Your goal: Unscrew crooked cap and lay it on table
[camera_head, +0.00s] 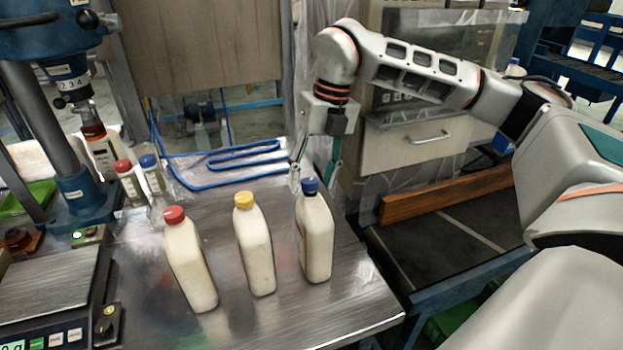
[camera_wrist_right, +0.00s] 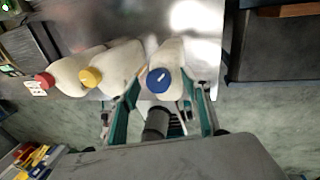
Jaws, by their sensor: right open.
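Three white bottles stand upright on the steel table (camera_head: 150,328), with a red cap (camera_head: 174,215), a yellow cap (camera_head: 244,200) and a blue cap (camera_head: 310,185). I cannot clearly tell which cap is crooked. My right gripper (camera_head: 314,182) points down at the blue-capped bottle (camera_head: 316,240), its fingers spread. In the right wrist view, the blue cap (camera_wrist_right: 165,80) lies between the open fingertips (camera_wrist_right: 163,88), with visible gaps; contact is not apparent. The yellow cap (camera_wrist_right: 91,76) and red cap (camera_wrist_right: 45,80) are to the left there. My left gripper is not in view.
A scale (camera_head: 50,290) and a blue press stand (camera_head: 80,195) occupy the table's left side. Small red- and blue-capped bottles (camera_head: 148,161) stand near the press. A dark conveyor (camera_head: 450,245) with a wooden rail lies to the right. The table front is clear.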

